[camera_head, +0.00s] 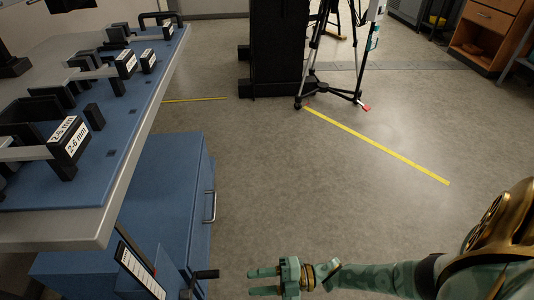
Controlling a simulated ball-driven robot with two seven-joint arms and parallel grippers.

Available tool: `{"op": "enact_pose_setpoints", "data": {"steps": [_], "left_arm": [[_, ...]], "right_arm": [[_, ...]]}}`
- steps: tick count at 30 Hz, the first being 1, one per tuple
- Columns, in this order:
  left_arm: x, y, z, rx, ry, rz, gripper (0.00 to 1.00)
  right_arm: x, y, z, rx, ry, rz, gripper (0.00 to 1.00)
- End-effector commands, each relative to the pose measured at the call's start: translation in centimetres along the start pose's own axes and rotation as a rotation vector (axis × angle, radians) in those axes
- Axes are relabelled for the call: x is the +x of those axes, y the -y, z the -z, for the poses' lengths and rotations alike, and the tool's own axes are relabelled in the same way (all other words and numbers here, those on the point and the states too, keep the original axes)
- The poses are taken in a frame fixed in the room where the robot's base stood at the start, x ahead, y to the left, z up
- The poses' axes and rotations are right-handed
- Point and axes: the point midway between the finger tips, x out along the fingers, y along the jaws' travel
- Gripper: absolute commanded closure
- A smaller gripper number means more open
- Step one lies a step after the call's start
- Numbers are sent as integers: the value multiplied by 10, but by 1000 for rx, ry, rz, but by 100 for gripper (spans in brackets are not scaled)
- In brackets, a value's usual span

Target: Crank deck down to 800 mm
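The deck (60,225) is a grey-edged table with a blue top, along the left side. Below its near corner is a black upright with a white marked scale (140,270); its figures are too small to read. A black crank handle (204,274) sticks out to the right beside the scale. My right gripper (252,282) comes in from the lower right, its two fingers pointing left toward the crank. It is open and empty, with a gap between its fingertips and the handle. My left gripper is not in view.
Black fixtures with "2-6 mm" labels (75,140) stand on the deck. A blue cabinet (165,190) with a metal handle is under it. A tripod (330,60) and black column (277,50) stand at the back. The grey floor (300,190) between is clear, with yellow tape lines.

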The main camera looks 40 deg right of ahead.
Motion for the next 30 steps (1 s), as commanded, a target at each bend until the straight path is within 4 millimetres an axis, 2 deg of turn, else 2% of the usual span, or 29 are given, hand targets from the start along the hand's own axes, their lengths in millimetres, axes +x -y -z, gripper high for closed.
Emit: {"op": "enact_pose_setpoints", "data": {"steps": [5,13,17,22,25,26,28,30], "left_arm": [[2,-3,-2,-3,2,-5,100],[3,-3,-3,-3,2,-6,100],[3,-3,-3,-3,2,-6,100],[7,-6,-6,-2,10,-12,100],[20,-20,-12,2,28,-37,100],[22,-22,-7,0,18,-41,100],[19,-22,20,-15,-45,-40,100],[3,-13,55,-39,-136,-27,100]], "right_arm": [[-15,0,0,1,0,0,62],[-17,1,0,1,0,1,62],[-16,1,0,1,0,1,98],[-14,6,-3,4,0,0,100],[1,24,-12,28,1,-26,100],[8,33,-18,40,8,-37,100],[25,60,-32,25,23,-73,100],[40,80,-41,-138,42,-114,100]]}}
